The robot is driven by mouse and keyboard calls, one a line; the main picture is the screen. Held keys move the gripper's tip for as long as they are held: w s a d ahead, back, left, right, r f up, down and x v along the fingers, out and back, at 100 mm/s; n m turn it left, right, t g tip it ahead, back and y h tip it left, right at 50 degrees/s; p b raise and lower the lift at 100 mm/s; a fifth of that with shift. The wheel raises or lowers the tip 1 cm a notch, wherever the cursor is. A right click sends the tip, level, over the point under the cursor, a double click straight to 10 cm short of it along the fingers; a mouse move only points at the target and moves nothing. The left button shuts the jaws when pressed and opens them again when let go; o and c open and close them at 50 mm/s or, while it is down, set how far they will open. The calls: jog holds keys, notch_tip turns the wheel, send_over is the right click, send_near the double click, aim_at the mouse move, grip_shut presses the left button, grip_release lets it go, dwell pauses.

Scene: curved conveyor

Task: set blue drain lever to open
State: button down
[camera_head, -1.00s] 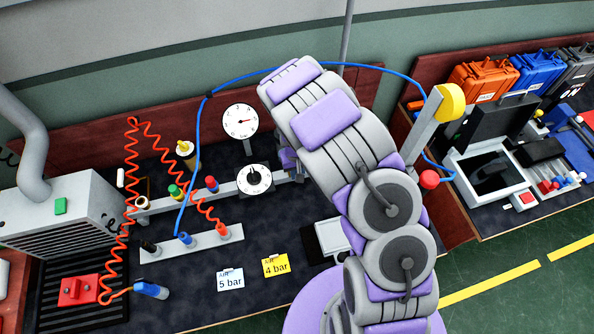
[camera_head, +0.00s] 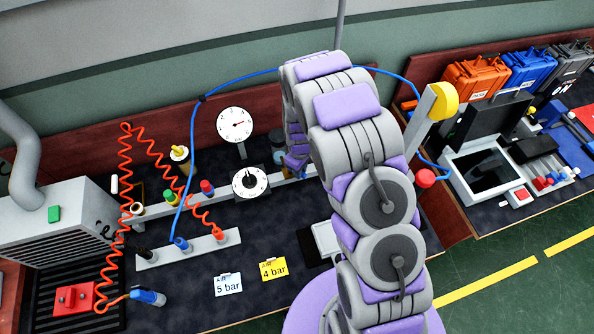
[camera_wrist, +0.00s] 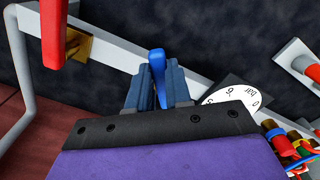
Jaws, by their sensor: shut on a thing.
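The blue drain lever (camera_wrist: 157,62) stands between the two dark blue fingers of my gripper (camera_wrist: 158,76) in the wrist view. The fingers are closed around the lever, and its upper end shows just past the fingertips. The lever sits in front of the pale rail (camera_wrist: 110,53). In the head view my arm hides the lever and most of my gripper. The lever's pivot and any open or closed marking cannot be made out.
A red handle (camera_wrist: 53,35) hangs left of my gripper in the wrist view. A round gauge (camera_wrist: 235,105) lies close on the right. In the head view, a blue hose (camera_head: 240,83) arches behind my arm, and a coiled red hose (camera_head: 122,190) hangs at left.

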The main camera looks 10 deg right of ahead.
jog(key=shift+w+d+n, duration=0.2)
jog(key=shift+w+n, duration=0.1)
jog(key=shift+n, duration=0.55)
jog(key=shift+w+d+n, duration=0.15)
jog(key=shift+w+n, duration=0.1)
jog(key=shift+n, duration=0.6)
jog(key=c, duration=1)
grip_release()
jog(key=shift+w, duration=0.1)
jog(key=shift+c, duration=0.2)
notch_tip(320, 180, up, 17)
jog(key=p, duration=0.1)
jog(key=shift+r+p, duration=0.15)
jog(key=shift+p, duration=0.15)
